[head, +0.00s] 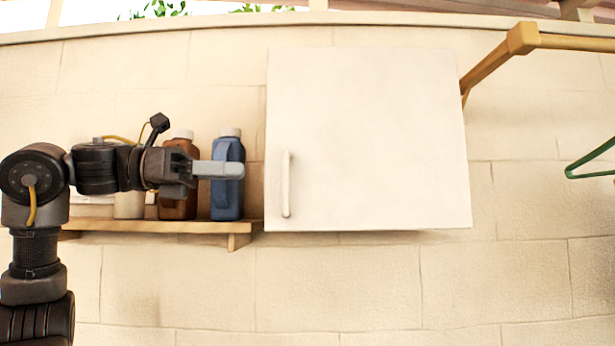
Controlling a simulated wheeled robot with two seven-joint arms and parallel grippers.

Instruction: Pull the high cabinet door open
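The high cabinet (367,130) is a white box on the wall with a flat front door that looks closed. Its vertical white handle (286,184) is near the door's lower left edge. My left gripper (232,170) points right toward the handle, with a clear gap in the picture between its fingertips and the cabinet's left edge. Its grey fingers overlap from this side, so I cannot tell whether it is open or shut. Nothing shows held in it. My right gripper is not in view.
A wooden shelf (160,227) left of the cabinet holds a blue bottle (228,196), a brown bottle (178,208) and a pale container (129,206), partly behind my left arm. A wooden rail (570,43) with a green hanger (590,160) is at right. The wall below is clear.

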